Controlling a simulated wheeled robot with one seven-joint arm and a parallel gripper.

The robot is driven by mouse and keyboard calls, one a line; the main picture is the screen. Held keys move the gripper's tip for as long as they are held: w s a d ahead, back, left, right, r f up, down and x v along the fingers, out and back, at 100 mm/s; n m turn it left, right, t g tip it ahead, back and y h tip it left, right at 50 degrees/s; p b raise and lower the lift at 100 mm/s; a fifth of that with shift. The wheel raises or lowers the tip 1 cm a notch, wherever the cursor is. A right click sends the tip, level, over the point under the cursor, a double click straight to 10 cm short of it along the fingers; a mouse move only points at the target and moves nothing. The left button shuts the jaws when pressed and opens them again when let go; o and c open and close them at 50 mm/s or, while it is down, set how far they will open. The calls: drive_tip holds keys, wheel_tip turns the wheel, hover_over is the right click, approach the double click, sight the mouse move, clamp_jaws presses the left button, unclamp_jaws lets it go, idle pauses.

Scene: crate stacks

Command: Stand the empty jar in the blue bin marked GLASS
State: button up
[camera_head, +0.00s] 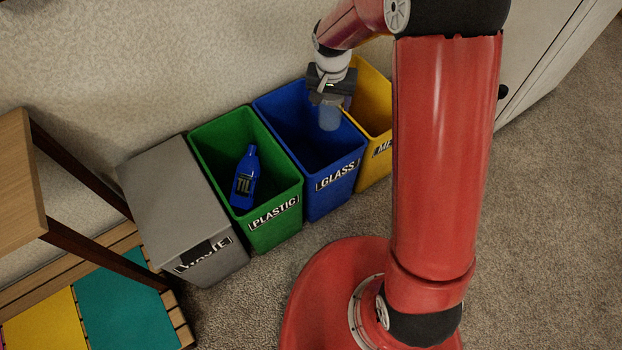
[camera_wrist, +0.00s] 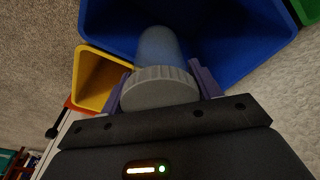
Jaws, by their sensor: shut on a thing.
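The jar (camera_head: 329,118) is bluish and see-through. In the wrist view it also shows, with a grey ribbed lid (camera_wrist: 158,88) and its clear bluish body (camera_wrist: 158,45) beyond. My gripper (camera_head: 330,98) is shut on the jar at the lid, one finger on each side. It holds the jar over the right part of the blue bin marked GLASS (camera_head: 338,178). The blue bin also shows in the wrist view (camera_wrist: 235,50), behind the jar. I cannot tell how far the jar's base is from the bin's floor. No other thing shows in the blue bin.
The green PLASTIC bin (camera_head: 272,220) stands left of the blue bin and holds a blue bottle (camera_head: 245,178). The yellow bin (camera_head: 372,168) stands close on the right. A grey closed bin (camera_head: 180,205) and a wooden table (camera_head: 20,180) are further left. The wall is behind.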

sight(323, 114)
drive_tip(key=f, duration=0.1)
drive_tip(key=a+f, duration=0.1)
drive_tip(key=f, duration=0.1)
drive_tip(key=f+b, duration=0.1)
drive_tip(key=f, duration=0.1)
drive_tip(key=shift+s+a, duration=0.1)
drive_tip(key=shift+a, duration=0.25)
drive_tip(key=shift+f+b, duration=1.9)
drive_tip(key=shift+f, duration=10.6)
drive_tip(key=shift+f, duration=0.2)
drive_tip(key=o, duration=0.8)
drive_tip(key=shift+r, duration=0.1)
drive_tip(key=r, duration=0.4)
drive_tip(key=s+r+p, duration=0.1)
drive_tip(key=r, duration=0.3)
drive_tip(key=r+p, duration=0.1)
drive_tip(key=r, duration=0.3)
drive_tip(key=shift+s+a, duration=0.15)
drive_tip(key=shift+s, duration=0.2)
